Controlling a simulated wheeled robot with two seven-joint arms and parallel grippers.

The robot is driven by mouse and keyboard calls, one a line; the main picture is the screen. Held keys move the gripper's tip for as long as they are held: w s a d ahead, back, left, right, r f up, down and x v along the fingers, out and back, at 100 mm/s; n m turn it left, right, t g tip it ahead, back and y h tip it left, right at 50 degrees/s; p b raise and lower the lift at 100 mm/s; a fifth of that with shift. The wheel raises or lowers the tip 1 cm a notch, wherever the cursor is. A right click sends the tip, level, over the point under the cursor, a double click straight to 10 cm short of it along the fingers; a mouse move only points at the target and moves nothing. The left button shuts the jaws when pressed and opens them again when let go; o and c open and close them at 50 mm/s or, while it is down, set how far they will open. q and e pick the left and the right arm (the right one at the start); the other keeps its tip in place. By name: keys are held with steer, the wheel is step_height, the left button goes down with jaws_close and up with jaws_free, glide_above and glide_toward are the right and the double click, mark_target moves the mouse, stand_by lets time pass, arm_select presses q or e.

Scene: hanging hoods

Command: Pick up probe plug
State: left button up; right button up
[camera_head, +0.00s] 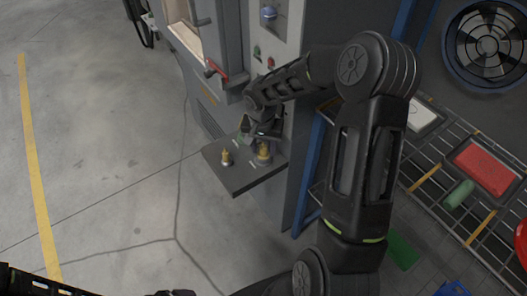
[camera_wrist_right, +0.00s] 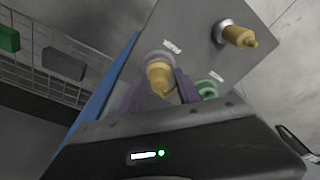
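Two gold plugs stand on the small grey shelf (camera_head: 240,181) of the cabinet. One plug (camera_head: 227,158) is at the left, and the other plug (camera_head: 264,152) is at the right, by my right gripper (camera_head: 256,138). In the right wrist view, the gripper's two fingers (camera_wrist_right: 158,94) are apart, one on each side of a gold plug (camera_wrist_right: 159,77) in a grey collar. I cannot tell whether they touch it. The other gold plug (camera_wrist_right: 238,37) stands farther off in its own collar. Which plug is the probe plug is not clear.
A green ring (camera_wrist_right: 207,88) sits beside the right finger. The cabinet has a red handle (camera_head: 215,70) above the shelf. The floor at the left is clear.

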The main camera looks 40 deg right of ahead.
mark_target(264, 145)
jaws_close()
steer(key=shift+r, duration=0.2)
stand_by(0.5)
steer(key=shift+r, duration=0.55)
step_height(264, 145, up, 2)
steer(key=shift+b, duration=0.3)
steer(key=a+b, duration=0.4)
steer(key=a, duration=1.4)
steer(key=shift+w, duration=0.2)
steer(key=shift+r, duration=0.15)
steer(key=shift+r+p, duration=1.5)
steer(key=shift+r, duration=0.9)
